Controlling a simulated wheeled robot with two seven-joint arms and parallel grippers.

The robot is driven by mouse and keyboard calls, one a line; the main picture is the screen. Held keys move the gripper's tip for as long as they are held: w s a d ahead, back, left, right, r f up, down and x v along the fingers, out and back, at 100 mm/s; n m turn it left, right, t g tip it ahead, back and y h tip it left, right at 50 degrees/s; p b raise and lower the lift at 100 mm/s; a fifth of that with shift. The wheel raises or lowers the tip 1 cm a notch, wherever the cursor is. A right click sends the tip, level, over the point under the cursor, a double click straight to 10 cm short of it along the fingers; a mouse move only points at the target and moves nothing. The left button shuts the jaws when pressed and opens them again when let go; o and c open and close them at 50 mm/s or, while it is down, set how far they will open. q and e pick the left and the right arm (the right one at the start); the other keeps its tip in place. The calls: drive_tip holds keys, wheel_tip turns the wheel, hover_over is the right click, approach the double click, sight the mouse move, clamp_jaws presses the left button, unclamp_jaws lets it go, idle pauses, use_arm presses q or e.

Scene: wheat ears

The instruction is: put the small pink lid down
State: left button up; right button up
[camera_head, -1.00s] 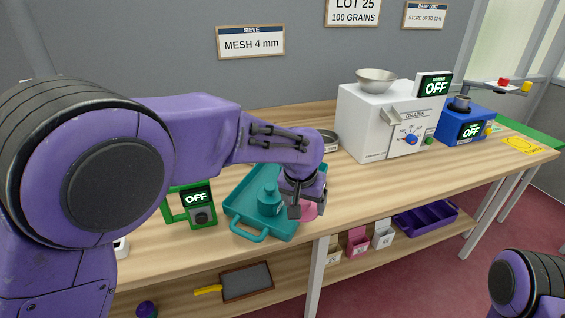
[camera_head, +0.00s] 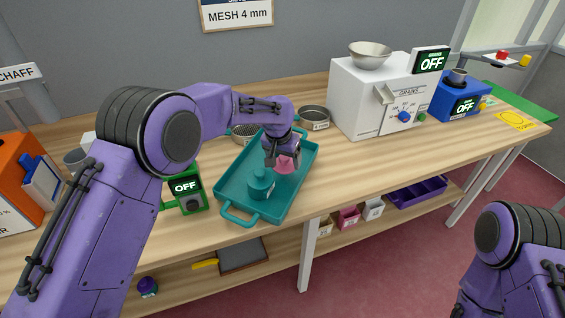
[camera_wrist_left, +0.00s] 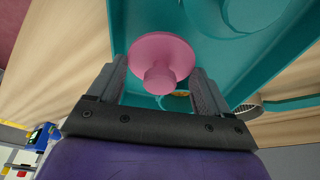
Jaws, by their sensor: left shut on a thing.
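The small pink lid (camera_head: 285,166) is round with a knob. My left gripper (camera_head: 281,155) is shut on it and holds it over the right part of the teal tray (camera_head: 240,213). In the left wrist view the pink lid (camera_wrist_left: 160,52) shows between the two fingers (camera_wrist_left: 158,88), its knob toward the gripper. I cannot tell whether the lid touches the tray. A teal lidded jar (camera_head: 261,186) stands in the tray, left of and nearer than the lid. My right gripper is out of view; only part of that arm shows.
A green device reading OFF (camera_head: 187,193) stands left of the tray. Sieves (camera_head: 314,118) lie behind it. A white grain machine (camera_head: 370,100) stands at the back right. The table right of the tray is clear.

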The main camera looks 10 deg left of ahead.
sight(281, 165)
use_arm(q)
drive_tip(key=f, duration=0.1)
drive_tip(key=f+p, duration=0.2)
drive_tip(key=shift+a+f, duration=0.2)
drive_tip(key=shift+a, duration=0.1)
drive_tip(key=shift+w+f, duration=0.1)
drive_tip(key=shift+f, duration=0.05)
drive_tip(key=shift+d+f, duration=0.1)
drive_tip(key=shift+f, duration=0.1)
drive_tip(key=shift+f, duration=0.15)
drive_tip(key=o, duration=0.9)
drive_tip(key=shift+o, duration=0.2)
drive_tip(key=shift+r, duration=0.3)
drive_tip(key=b+v, duration=0.2)
drive_tip(key=v, duration=1)
drive_tip(key=shift+r+b, duration=0.15)
drive_tip(key=shift+b, duration=0.25)
